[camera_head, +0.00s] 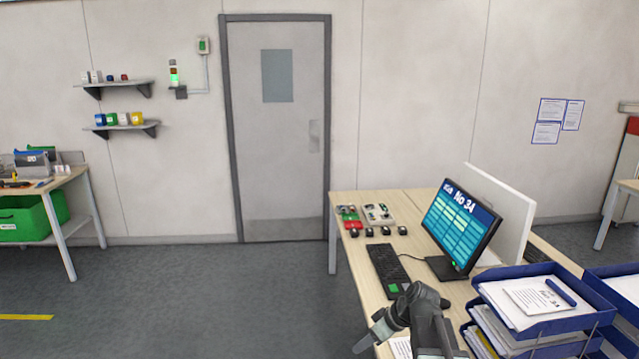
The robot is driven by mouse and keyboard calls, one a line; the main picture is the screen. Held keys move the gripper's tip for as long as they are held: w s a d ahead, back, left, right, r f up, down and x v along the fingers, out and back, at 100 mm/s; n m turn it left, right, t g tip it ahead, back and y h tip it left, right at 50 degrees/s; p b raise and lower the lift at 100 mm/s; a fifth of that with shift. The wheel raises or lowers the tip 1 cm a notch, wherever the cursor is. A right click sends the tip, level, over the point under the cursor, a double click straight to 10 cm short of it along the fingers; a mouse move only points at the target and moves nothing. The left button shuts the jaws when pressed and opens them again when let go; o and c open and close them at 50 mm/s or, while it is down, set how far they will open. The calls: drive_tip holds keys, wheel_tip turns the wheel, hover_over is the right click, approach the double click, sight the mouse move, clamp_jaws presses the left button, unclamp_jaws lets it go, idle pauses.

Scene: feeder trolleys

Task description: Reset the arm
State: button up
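My gripper (368,342) shows at the bottom centre of the head view, at the end of my grey arm, which bends down to the left near the desk (345,232). It is in front of the desk's near left edge, over the grey floor in the picture. Its fingers are small and seen from behind, so I cannot tell whether they are open or shut. I see no object in it.
A bench (62,182) with a green bin (22,222) stands left. The floor between is clear before a door (275,130).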

drive_tip(key=s+a+f+m+g+h, duration=0.2)
drive_tip(key=s+a+f+h, duration=0.1)
drive_tip(key=s, duration=0.4)
drive_tip(key=s+d+m+h, duration=0.2)
drive_tip(key=s+d+m, duration=0.2)
drive_tip(key=d+m, duration=0.2)
drive_tip(key=shift+s+d+f+m+g+h, duration=0.3)
drive_tip(key=shift+f+m+g+h, duration=0.1)
drive_tip(key=shift+m, duration=0.1)
